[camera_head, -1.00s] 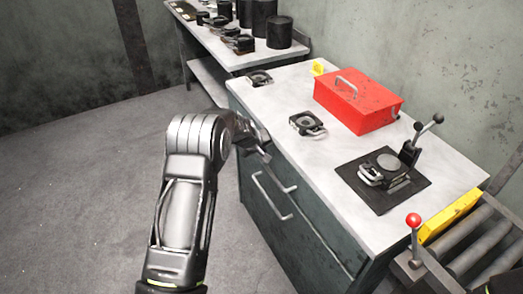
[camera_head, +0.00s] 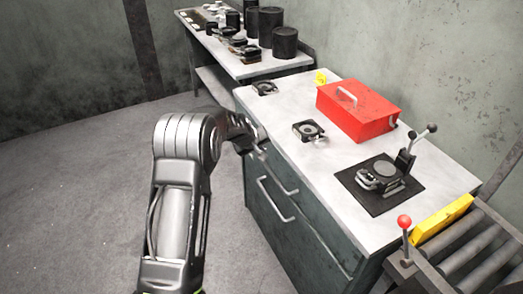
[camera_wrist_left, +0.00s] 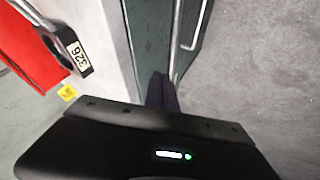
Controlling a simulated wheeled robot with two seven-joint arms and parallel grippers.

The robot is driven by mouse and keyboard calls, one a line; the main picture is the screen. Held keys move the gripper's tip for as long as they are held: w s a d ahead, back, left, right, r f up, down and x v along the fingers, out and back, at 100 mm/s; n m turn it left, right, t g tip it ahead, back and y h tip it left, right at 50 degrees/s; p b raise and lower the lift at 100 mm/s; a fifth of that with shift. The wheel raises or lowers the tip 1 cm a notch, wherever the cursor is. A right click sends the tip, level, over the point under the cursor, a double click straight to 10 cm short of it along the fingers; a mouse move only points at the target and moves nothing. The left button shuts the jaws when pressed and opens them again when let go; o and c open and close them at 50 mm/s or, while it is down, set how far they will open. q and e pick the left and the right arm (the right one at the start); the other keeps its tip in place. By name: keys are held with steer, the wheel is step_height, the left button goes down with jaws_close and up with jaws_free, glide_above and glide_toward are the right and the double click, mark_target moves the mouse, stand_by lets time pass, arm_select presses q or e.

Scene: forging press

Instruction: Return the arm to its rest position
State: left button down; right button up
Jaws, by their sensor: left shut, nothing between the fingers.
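My left arm (camera_head: 180,190) reaches up from the bottom of the head view and bends at a joint. My left gripper (camera_head: 262,146) hangs beside the front edge of the cabinet worktop, near the upper drawer. In the left wrist view its dark fingertips (camera_wrist_left: 160,88) are together with nothing held, in front of the cabinet face. My right gripper is in neither view.
The grey-topped cabinet (camera_head: 270,105) carries a red box (camera_head: 357,110), small black devices (camera_head: 308,131) and a lever device (camera_head: 384,175). Drawer handles (camera_head: 275,198) stick out near my arm. A roller conveyor (camera_head: 470,250) stands lower right. The floor (camera_head: 80,200) at left is clear.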

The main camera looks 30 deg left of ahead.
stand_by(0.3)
arm_select(q)
steer(key=s+d+f+m+g+h, duration=0.15)
steer(key=s+d+f+m, duration=0.25)
steer(key=s+d+f, duration=1.15)
steer(key=s+d+f+m+g+h, duration=0.1)
steer(key=s+d+f+m+g, duration=0.1)
steer(key=s+d, duration=0.6)
steer(key=s+d+f+m+g+h, duration=0.1)
steer(key=s+d, duration=0.8)
steer(key=s, duration=1)
step_height(320, 180, down, 2)
steer(key=shift+s+d+f+m+g+h, duration=0.15)
steer(key=shift+s+f+m+g+h, duration=0.2)
steer(key=shift+g+h, duration=0.55)
steer(key=shift+w+r+g+y, duration=0.1)
steer(key=shift+r+g+y, duration=0.05)
steer(key=shift+g+y, duration=0.1)
